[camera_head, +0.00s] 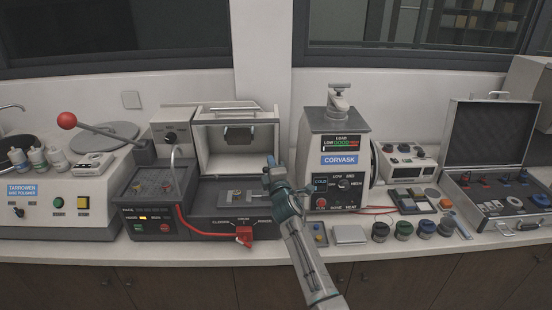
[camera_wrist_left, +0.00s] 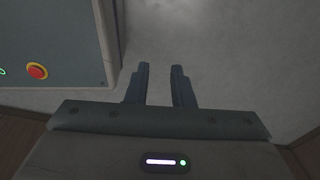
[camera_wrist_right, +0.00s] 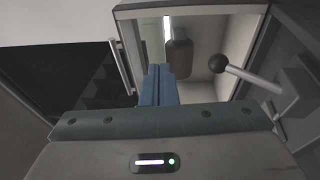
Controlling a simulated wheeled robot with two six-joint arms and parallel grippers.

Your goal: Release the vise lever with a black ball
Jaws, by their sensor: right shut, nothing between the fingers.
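The lever slants down to the right to a grey block. My right gripper (camera_wrist_right: 158,84) is shut and empty, left of the ball and apart from it in that view. In the head view my right gripper (camera_head: 270,170) is at the right side of the cutting machine (camera_head: 210,222), and I cannot make out the black ball there. My left gripper (camera_wrist_left: 160,85) shows only in its wrist view, open and empty.
A lever with a red ball (camera_head: 67,120) stands at the machine's left. A red knob (camera_head: 244,235) is on its front. In the left wrist view a panel with a red button (camera_wrist_left: 37,71) is at left.

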